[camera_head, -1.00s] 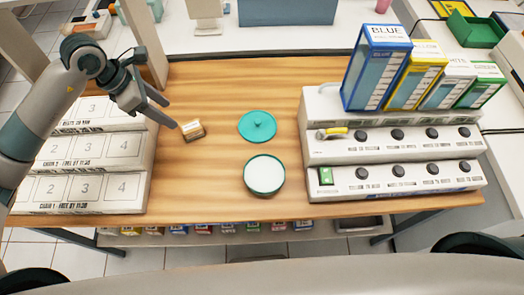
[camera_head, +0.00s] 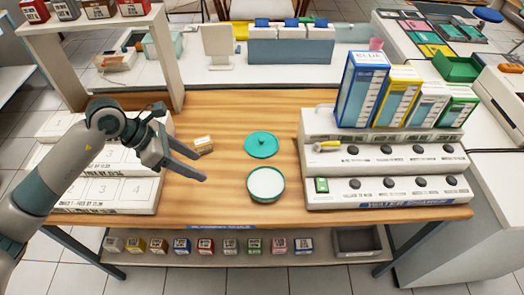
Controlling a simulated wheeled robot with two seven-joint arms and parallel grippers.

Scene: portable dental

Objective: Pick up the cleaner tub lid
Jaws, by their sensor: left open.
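The teal cleaner tub lid (camera_head: 261,145) lies flat on the wooden table, with a small knob on top. Just in front of it stands the cleaner tub (camera_head: 266,185), round with a teal rim and a pale top surface. My left gripper (camera_head: 202,167) is open and empty, left of the lid and tub and apart from both. Its fingers point right. My right gripper is not in view.
A small tan box (camera_head: 204,145) sits on the wooden table (camera_head: 225,115) near the left fingers. A white stepped unit (camera_head: 385,170) with dark knobs and coloured boxes stands right. Numbered white steps (camera_head: 110,190) stand left. Table around the lid is clear.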

